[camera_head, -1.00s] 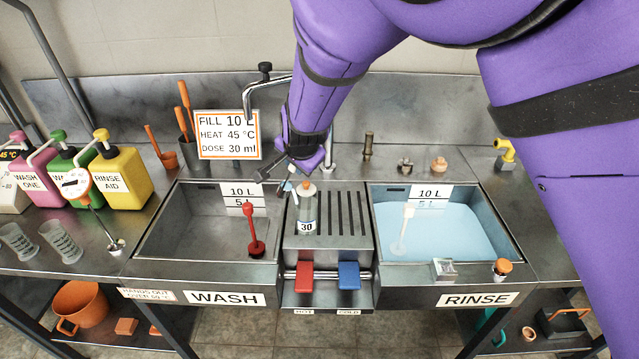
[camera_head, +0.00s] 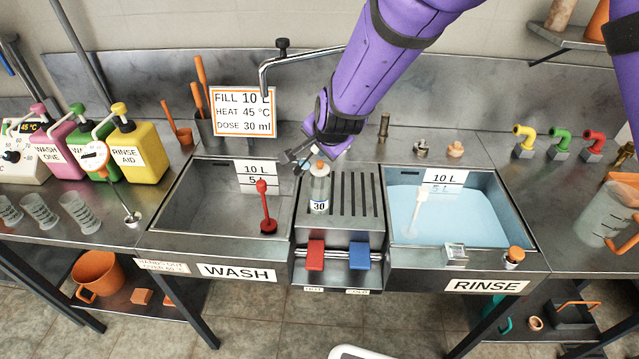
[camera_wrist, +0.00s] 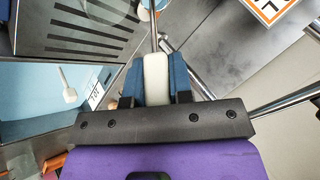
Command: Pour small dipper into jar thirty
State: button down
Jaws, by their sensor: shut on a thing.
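Jar thirty (camera_head: 319,195) is a clear jar with a "30" label. It stands upright on the slotted drainer between the two sinks. An orange piece shows at its top; I cannot tell whether it belongs to the jar. My gripper (camera_head: 300,158) is just up and left of the jar's top in the head view. In the wrist view my gripper (camera_wrist: 156,80) has its blue fingers shut on the white handle of the small dipper (camera_wrist: 156,72). A thin metal rod runs from the handle to the top edge. The dipper's cup and contents cannot be made out.
The wash sink (camera_head: 215,200) is left, with a red paddle (camera_head: 265,207). The rinse sink (camera_head: 460,225) at right holds blue liquid. A tap (camera_head: 300,60) arches behind the jar. A sign (camera_head: 243,112) and pump bottles (camera_head: 138,150) stand left. The drainer (camera_head: 355,195) right of the jar is clear.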

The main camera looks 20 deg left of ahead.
jog(key=shift+d+r, duration=0.1)
jog(key=shift+d, duration=0.05)
jog(key=shift+s+d+r+y, duration=0.1)
jog(key=shift+s+d+y, duration=0.15)
jog(key=shift+d, duration=0.3)
jog(key=shift+d+r+y, duration=0.15)
jog(key=shift+d+y, duration=0.1)
jog(key=shift+s+d+f+m+t+y+p, duration=0.15)
jog(key=shift+d+f+t+y+p, duration=0.05)
jog(key=shift+d+t+y, duration=0.2)
jog(key=shift+s+d+f+m+t+y+p, duration=0.2)
jog(key=shift+d+y, duration=0.1)
jog(key=shift+d, duration=0.15)
dwell(0.5)
jog(key=shift+s+d+f+t+y+p, duration=0.15)
jog(key=shift+d+f+y, duration=0.1)
jog(key=shift+f, duration=0.15)
jog(key=shift+w+d+f+t+y+p, duration=0.1)
jog(key=shift+f+y, duration=0.2)
jog(key=shift+f, duration=0.15)
jog(key=shift+s+d+f+t+y+p, duration=0.15)
jog(key=shift+d+f+y, duration=0.1)
jog(key=shift+f, duration=0.15)
jog(key=shift+s+d+f+m+t+y+p, duration=0.1)
jog(key=shift+d+f+m+t+y+p, duration=0.2)
jog(key=shift+f+y, duration=0.4)
jog(key=shift+s+d+f+m+t+y+p, duration=0.1)
jog(key=shift+d+f+m+t+y, duration=0.25)
jog(key=shift+d+f+y, duration=0.3)
dwell(1.5)
